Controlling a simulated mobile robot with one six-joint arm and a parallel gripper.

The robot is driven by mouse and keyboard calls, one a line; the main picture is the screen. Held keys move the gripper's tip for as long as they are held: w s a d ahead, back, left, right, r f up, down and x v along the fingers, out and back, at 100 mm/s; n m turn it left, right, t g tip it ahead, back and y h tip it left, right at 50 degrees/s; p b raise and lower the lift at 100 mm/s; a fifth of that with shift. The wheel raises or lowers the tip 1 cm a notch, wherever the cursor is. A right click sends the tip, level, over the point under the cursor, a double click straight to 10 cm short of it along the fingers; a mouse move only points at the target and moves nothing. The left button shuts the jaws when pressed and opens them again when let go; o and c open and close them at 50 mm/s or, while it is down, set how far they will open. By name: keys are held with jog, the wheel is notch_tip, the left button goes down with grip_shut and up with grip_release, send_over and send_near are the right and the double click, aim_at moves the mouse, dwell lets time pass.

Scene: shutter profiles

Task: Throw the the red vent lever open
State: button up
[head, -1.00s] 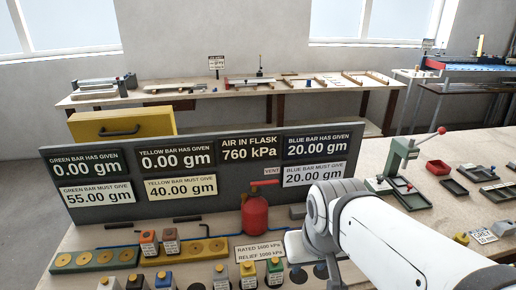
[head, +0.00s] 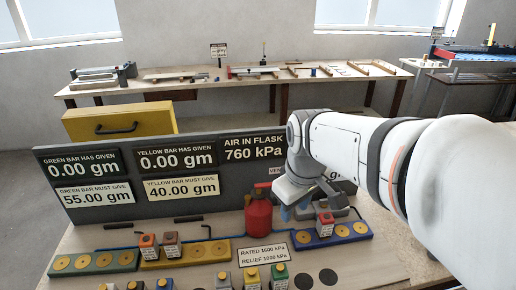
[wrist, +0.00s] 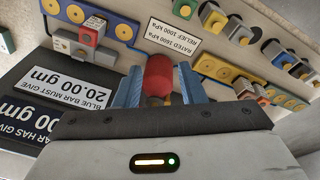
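The red flask (head: 258,218) stands upright in front of the dark panel. Its red vent lever (head: 263,185) shows at the flask's top, beside a partly covered VENT label (head: 274,171). My gripper (head: 293,214) is just right of the flask, pointing down, with blue fingers. In the wrist view the fingers of my gripper (wrist: 160,68) are apart, one on each side of the red flask (wrist: 160,72).
The panel (head: 122,212) stands close behind the flask; my arm covers its right part. A blue bar (head: 345,234) with a red-topped block lies right of the flask. Green and yellow bars lie left. Several small coloured blocks stand in front, around a rating sign (head: 264,254).

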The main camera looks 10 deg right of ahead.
jog(key=w+n+p, duration=0.1)
jog(key=w+n, duration=0.3)
jog(key=w, duration=0.2)
jog(key=w+n+g+p, duration=0.1)
jog(key=w+n, duration=0.3)
jog(key=w, duration=0.2)
jog(key=w+r+n+g+p, duration=0.1)
jog(key=w+n, duration=0.3)
jog(key=w, duration=0.2)
jog(key=shift+d, duration=0.2)
notch_tip(320, 180, down, 7)
jog(key=shift+f+p, duration=0.2)
jog(key=shift+p, duration=0.45)
grip_shut()
